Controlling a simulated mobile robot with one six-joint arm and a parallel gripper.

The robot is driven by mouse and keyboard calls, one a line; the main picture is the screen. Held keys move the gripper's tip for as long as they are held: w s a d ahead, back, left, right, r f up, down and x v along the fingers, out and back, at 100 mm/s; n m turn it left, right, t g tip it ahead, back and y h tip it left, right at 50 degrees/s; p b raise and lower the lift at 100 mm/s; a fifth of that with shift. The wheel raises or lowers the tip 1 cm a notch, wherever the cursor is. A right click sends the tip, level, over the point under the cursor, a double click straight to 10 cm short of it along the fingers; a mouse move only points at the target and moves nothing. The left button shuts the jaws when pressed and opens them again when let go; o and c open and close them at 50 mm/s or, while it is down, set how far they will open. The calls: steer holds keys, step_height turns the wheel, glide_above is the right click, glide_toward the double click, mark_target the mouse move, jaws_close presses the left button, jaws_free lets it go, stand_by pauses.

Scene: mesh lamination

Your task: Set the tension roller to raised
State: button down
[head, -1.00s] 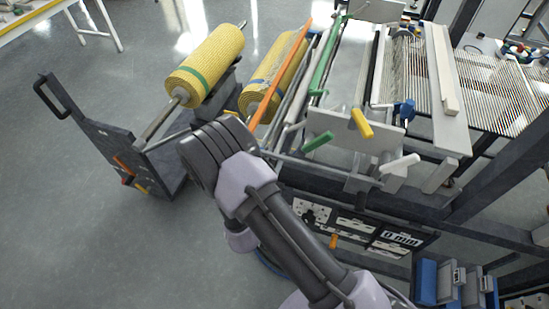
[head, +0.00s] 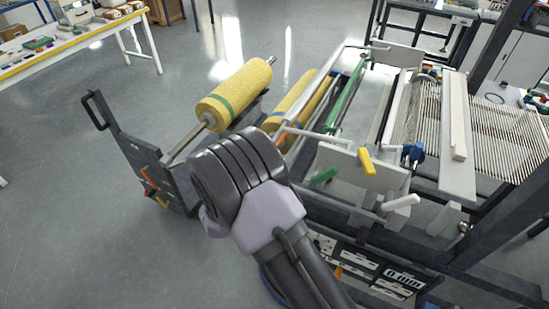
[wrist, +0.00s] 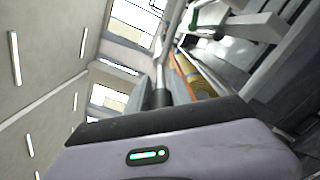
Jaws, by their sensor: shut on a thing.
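My gripper (wrist: 160,90) is close up in the wrist view, its pale fingers on either side of a dark rod (wrist: 160,72). It is shut on this rod; I cannot tell whether the rod is part of the tension roller. In the head view my own arm hides the gripper, at the machine's left end beside the lower yellow roll (head: 296,98). An orange strip (wrist: 183,82) runs beside the yellow roll in the wrist view. In the head view a small orange end (head: 281,137) shows by my arm. No part is marked as the tension roller.
Another yellow roll (head: 236,92) with a green band sits on a dark cart (head: 143,150) at left. Green (head: 325,175), yellow (head: 367,162) and white (head: 401,202) handles stick out near my arm.

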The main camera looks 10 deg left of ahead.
steer(key=shift+a+r+m, duration=0.25)
steer(key=shift+r, duration=0.35)
steer(key=shift+a+r+m, duration=0.2)
steer(key=shift+r+m, duration=0.05)
steer(key=shift+r, duration=0.35)
steer(key=c, duration=1.4)
jaws_free()
steer(key=shift+a+f, duration=0.1)
steer(key=shift+o, duration=1.2)
steer(key=shift+a, duration=0.25)
steer(key=shift+d+f, duration=0.1)
steer(key=shift+d, duration=0.2)
steer(key=p+v, duration=0.2)
steer(key=v, duration=1.5)
steer(key=shift+s, duration=0.2)
steer(key=shift+w, duration=0.1)
